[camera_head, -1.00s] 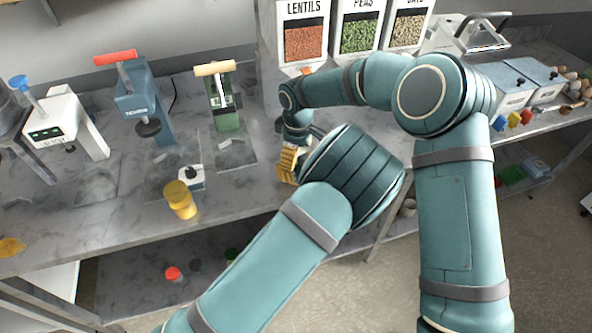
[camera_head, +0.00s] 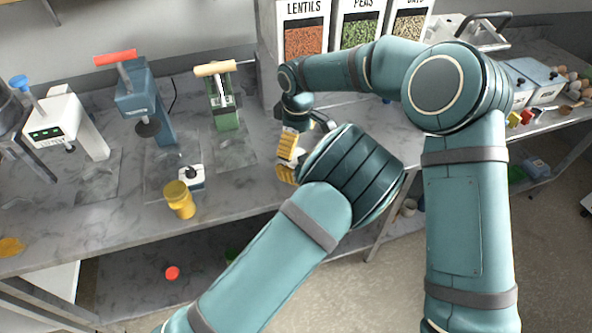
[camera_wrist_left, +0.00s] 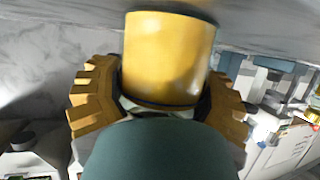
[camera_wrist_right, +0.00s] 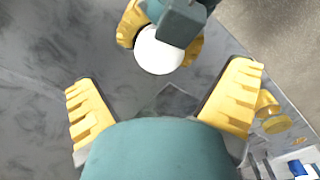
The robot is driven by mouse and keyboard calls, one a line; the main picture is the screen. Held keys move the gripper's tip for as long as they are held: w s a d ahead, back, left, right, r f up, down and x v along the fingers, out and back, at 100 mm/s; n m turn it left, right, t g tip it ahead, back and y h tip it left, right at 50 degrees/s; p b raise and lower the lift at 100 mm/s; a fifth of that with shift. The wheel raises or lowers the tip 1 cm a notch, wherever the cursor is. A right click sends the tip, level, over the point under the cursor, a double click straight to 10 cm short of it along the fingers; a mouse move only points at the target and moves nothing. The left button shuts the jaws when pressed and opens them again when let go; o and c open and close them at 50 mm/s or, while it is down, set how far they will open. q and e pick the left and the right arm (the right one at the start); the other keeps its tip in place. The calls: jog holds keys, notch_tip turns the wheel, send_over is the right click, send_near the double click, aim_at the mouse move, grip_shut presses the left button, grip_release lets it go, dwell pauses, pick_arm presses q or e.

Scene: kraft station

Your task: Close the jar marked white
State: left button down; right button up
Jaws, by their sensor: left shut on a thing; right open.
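My left gripper (camera_wrist_left: 162,85) is shut around a gold cylinder (camera_wrist_left: 168,58), the jar, which fills the middle of the left wrist view. In the right wrist view a round white top (camera_wrist_right: 159,52) shows between the left gripper's yellow fingers; I cannot tell whether it is a lid or part of the jar. My right gripper (camera_wrist_right: 163,78) is open and empty, its fingers apart, with the white top beyond them. In the head view the right gripper (camera_head: 288,147) is just above the left gripper (camera_head: 286,173), and the jar is hidden.
A yellow jar (camera_head: 180,202) stands near the bench's front edge, left of the grippers. Green (camera_head: 222,100), blue (camera_head: 145,105) and white (camera_head: 65,125) presses stand behind and left. Lentils and peas dispensers (camera_head: 305,38) stand at the back. A red piece (camera_head: 172,273) lies below.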

notch_tip(320, 180, up, 8)
jog(key=shift+f, duration=0.2)
dwell(0.3)
jog(key=shift+s, duration=0.1)
pick_arm(q)
grip_release()
jog(key=v, duration=1.2)
